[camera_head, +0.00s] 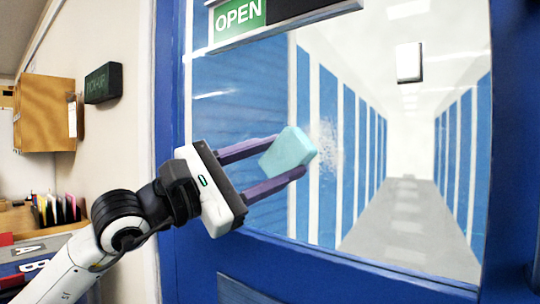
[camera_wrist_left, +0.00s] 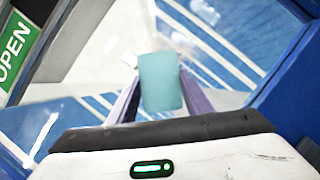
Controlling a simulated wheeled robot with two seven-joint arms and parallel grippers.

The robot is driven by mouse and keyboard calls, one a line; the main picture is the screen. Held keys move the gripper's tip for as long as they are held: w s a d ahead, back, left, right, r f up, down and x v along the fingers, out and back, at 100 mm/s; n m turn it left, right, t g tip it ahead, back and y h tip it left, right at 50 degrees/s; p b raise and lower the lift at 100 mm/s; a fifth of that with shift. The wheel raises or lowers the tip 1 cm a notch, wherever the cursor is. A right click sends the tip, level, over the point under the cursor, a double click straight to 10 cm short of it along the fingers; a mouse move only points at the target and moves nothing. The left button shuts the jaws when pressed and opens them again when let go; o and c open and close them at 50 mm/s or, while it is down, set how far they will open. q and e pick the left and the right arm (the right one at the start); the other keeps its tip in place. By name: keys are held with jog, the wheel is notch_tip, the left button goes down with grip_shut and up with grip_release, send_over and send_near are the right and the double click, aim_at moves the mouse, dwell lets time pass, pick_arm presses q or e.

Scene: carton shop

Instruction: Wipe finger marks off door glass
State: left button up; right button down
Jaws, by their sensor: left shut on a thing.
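The door glass (camera_head: 410,135) fills the right of the head view inside a blue frame. A whitish smudge (camera_head: 326,142) shows on the glass just right of my left gripper. My left gripper (camera_head: 289,157) is shut on a light teal sponge-like block (camera_head: 290,149), held tilted between its purple fingers. The block (camera_wrist_left: 161,82) also shows in the left wrist view, between the fingers. It is in front of the glass; I cannot tell whether it touches. My right gripper is not in view.
A green and white OPEN sign (camera_head: 238,14) hangs at the top of the door. The blue door frame (camera_head: 350,270) runs below the glass. At left are a dark PICK-UP sign (camera_head: 103,83), a wooden wall box (camera_head: 46,112) and a desk with files (camera_head: 58,208).

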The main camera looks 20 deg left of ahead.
pick_arm(q)
jog(key=shift+w+d, duration=0.1)
jog(key=shift+w, duration=0.3)
dwell(0.5)
jog(key=shift+w+d, duration=0.15)
jog(key=shift+w, duration=0.25)
